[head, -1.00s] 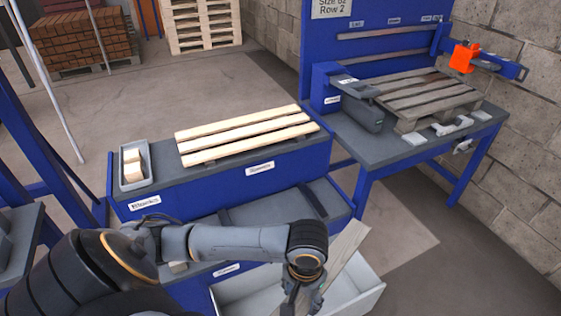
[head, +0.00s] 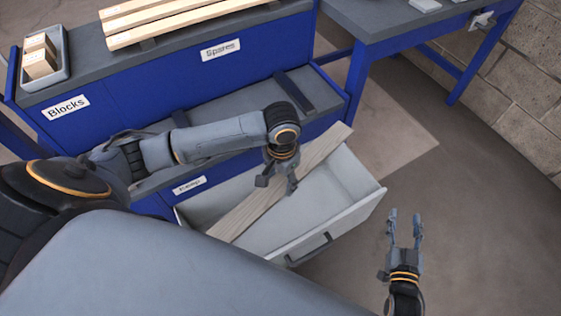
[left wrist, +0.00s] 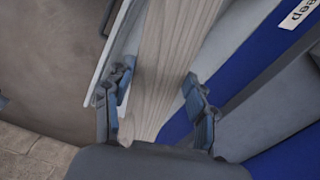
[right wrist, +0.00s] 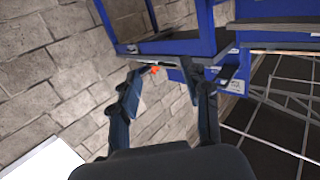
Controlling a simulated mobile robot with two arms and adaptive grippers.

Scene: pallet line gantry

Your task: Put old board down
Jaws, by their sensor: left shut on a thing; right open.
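The old board (head: 238,212), a grey weathered plank, runs diagonally across the open light-grey drawer (head: 345,225). Its far end reaches past the drawer's back right corner; I cannot tell whether it touches the rim or the drawer floor. My left gripper (head: 277,183) is shut on the board near its middle, from above. In the left wrist view the board (left wrist: 172,65) runs between the two fingers (left wrist: 157,105). My right gripper (head: 405,217) is open and empty, over the floor right of the drawer. In the right wrist view its fingers (right wrist: 165,75) are apart with nothing between them.
The blue cabinet carries a "Spares" label (head: 220,50) below pale new boards (head: 180,18), and a "Blocks" label (head: 67,108) below a tray (head: 60,75) of wooden blocks. A blue workbench (head: 395,20) stands at the back right. Floor (head: 470,200) right of the drawer is clear.

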